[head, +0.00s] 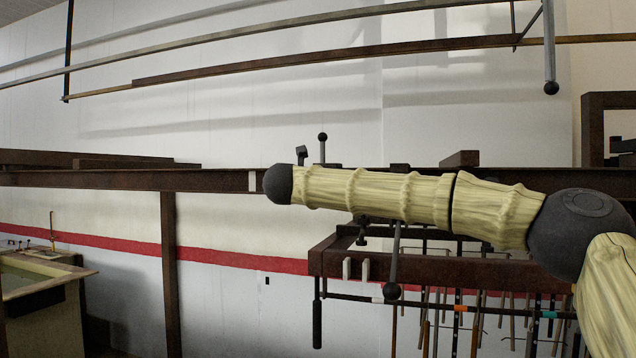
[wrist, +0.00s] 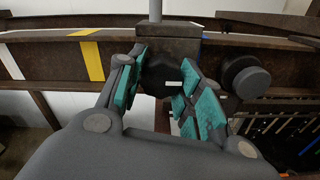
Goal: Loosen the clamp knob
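The clamp knob (wrist: 160,78) is dark and faceted, with a small white mark on its face, in the middle of the wrist view. It sits in front of a brown clamp block (wrist: 170,45) on the rail, with a grey rod (wrist: 155,10) rising above. My gripper (wrist: 163,68) has teal-padded fingers on both sides of the knob. Their tips close in to about its width and appear to touch it. The right finger hides part of the knob. In the head view my arm covers the knob and gripper; a ball-topped rod (head: 322,148) shows above the arm.
A round dark cap (wrist: 246,77) stands out from the rail, right of my gripper. The rail (head: 110,179) carries yellow and white marks in the wrist view. Below my arm is a brown rack (head: 450,272) with hanging rods and a ball-ended lever (head: 392,291).

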